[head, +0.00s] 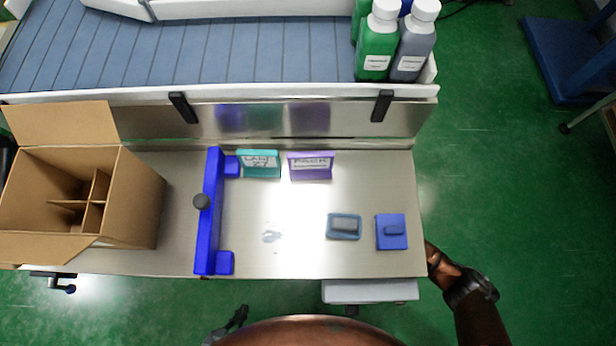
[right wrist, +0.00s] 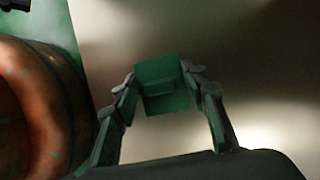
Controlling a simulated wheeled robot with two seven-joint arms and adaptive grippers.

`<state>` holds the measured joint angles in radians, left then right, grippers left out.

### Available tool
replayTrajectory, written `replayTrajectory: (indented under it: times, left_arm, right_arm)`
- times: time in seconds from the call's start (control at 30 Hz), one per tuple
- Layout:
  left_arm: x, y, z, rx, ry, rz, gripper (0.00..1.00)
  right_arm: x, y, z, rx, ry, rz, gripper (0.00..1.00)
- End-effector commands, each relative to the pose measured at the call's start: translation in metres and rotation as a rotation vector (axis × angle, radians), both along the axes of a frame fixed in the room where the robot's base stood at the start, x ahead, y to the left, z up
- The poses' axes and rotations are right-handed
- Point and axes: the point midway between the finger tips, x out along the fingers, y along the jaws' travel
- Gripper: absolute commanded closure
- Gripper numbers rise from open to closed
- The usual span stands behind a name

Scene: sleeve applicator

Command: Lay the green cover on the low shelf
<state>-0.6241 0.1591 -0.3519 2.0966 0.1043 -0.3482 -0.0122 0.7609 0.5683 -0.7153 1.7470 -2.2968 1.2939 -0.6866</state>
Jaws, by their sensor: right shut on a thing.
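The green cover (right wrist: 162,73), a square plate with a raised block in its middle, sits between the fingertips of my right gripper (right wrist: 166,88) in the right wrist view. The gripper is shut on it. A pale metal surface lies behind the cover; I cannot tell how far apart they are. In the head view the right gripper and the cover are hidden, and only my right arm shows beside the table's right end. A pale low shelf (head: 370,292) juts out below the table's front edge. My left gripper (head: 236,318) is dark and small before the table; its opening is unclear.
On the metal table (head: 290,215) are a blue frame (head: 210,225), teal sign (head: 259,165), purple sign (head: 311,166), blue-grey tray (head: 332,229) and blue cover (head: 391,241). An open cardboard box (head: 130,195) stands left. Bottles (head: 377,55) stand on the slatted upper level.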

Motion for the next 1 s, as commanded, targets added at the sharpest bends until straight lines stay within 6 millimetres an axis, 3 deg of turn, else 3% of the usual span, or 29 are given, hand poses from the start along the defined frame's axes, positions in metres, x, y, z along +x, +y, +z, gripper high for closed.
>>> replayTrajectory:
  times: [0.47,0.5,0.73,1.0]
  left_arm:
    - [0.0005,0.0010,-0.0037,0.002,-0.028,-0.002,1.00]
    - [0.0005,0.0010,-0.0039,0.002,-0.030,-0.002,1.00]
    - [0.0004,0.0010,-0.0038,0.003,-0.029,-0.003,1.00]
    - [0.0005,0.0010,-0.0037,0.003,-0.029,-0.003,1.00]
  right_arm:
    - [0.0005,0.0014,-0.0053,0.001,-0.001,0.003,0.84]
    - [0.0005,0.0014,-0.0056,0.001,-0.001,0.003,0.59]
    - [0.0005,0.0013,-0.0053,0.001,-0.001,0.003,0.43]
    - [0.0004,0.0012,-0.0048,0.001,-0.001,0.003,0.43]
